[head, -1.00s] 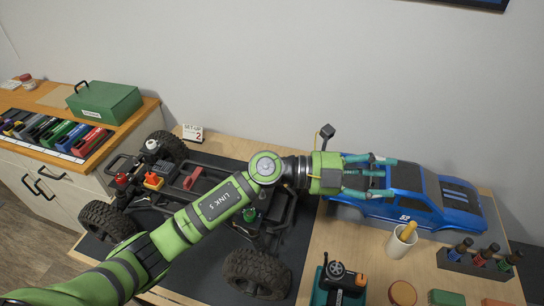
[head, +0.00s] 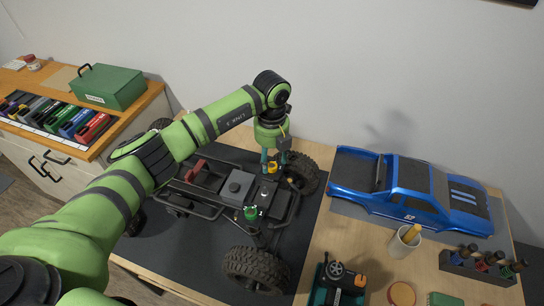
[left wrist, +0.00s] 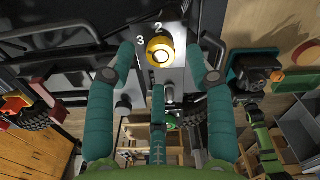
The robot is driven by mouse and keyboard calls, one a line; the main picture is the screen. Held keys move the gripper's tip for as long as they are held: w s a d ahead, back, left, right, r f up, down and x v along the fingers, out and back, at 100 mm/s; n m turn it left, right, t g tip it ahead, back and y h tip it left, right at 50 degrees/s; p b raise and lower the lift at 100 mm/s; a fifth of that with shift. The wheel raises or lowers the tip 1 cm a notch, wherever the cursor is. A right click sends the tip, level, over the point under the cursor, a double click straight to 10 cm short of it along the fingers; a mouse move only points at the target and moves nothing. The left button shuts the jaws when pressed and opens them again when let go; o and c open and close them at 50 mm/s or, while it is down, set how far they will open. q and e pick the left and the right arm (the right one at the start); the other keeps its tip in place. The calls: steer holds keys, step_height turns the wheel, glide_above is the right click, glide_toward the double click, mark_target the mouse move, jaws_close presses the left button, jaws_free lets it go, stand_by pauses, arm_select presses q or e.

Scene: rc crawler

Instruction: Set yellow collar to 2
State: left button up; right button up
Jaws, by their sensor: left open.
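The yellow collar (left wrist: 160,52) shows in the left wrist view as a round knob with a bright ring on a grey plate. The numerals 3 and 2 are printed beyond it, 3 to the left and 2 nearly straight above. I cannot tell which numeral it is set to. In the head view the yellow collar (head: 272,168) is low between my fingers, on the crawler chassis (head: 235,188). My left gripper (head: 270,163) points down over it, open. In the left wrist view its teal fingers (left wrist: 168,58) stand apart around the collar, with visible gaps at the sides.
A green collar (head: 250,213) and a red block (head: 195,170) are on the chassis. The blue truck body (head: 410,190) lies to the right, with a cup (head: 404,242) and a teal-based device (head: 338,285) in front. A green toolbox (head: 108,88) stands at left.

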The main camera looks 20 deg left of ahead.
mark_target(272, 167)
arm_select(q)
steer(key=shift+f, duration=1.15)
jaws_close()
steer(key=shift+f+m+b, duration=0.15)
steer(key=shift+m+b, duration=0.45)
steer(key=shift+b, duration=0.05)
steer(key=m+b, duration=0.6)
steer(key=b, duration=0.1)
steer(key=shift+f+m+b, duration=0.1)
steer(key=shift+m+b, duration=0.3)
steer(key=shift+r+m+b, duration=0.2)
steer(key=shift+m+b, duration=1.5)
steer(key=shift+m, duration=0.3)
